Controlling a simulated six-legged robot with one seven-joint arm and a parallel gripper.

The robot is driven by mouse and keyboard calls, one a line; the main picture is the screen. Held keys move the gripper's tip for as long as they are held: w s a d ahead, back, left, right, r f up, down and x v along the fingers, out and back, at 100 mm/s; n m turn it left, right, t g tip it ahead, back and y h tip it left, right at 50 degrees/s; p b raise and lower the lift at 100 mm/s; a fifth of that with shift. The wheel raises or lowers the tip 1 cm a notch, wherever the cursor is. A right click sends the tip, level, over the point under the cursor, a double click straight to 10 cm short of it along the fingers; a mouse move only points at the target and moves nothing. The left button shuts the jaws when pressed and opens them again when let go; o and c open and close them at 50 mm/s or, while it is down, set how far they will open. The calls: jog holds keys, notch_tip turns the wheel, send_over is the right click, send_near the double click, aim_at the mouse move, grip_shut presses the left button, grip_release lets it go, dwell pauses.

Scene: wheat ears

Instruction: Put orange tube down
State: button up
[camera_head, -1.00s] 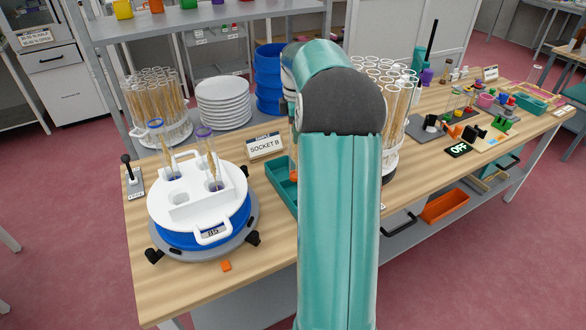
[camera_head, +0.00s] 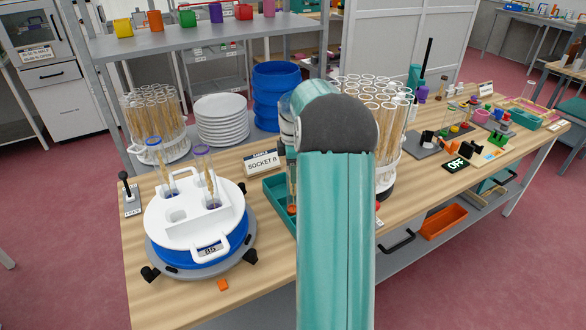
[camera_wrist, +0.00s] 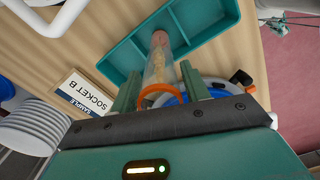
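The orange tube (camera_wrist: 160,62) is a clear test tube with an orange rim and brownish contents. In the wrist view it sits between the two fingers of my gripper (camera_wrist: 160,80), which is shut on it near the rim. Its lower end points down over the teal tray (camera_wrist: 125,58). In the head view the tube's lower part (camera_head: 291,196) shows beside my arm, upright at the tray. Whether its bottom touches the tray floor I cannot tell. My arm hides my gripper and much of the tray (camera_head: 281,219) in the head view.
A white and blue centrifuge (camera_head: 200,235) holding two tubes stands left of the tray. A SOCKET B sign (camera_head: 262,164) stands behind the tray. Racks of tubes (camera_head: 152,118) stand behind and right. An orange block (camera_head: 223,285) lies near the front edge.

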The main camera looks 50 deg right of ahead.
jog(key=shift+o, duration=0.7)
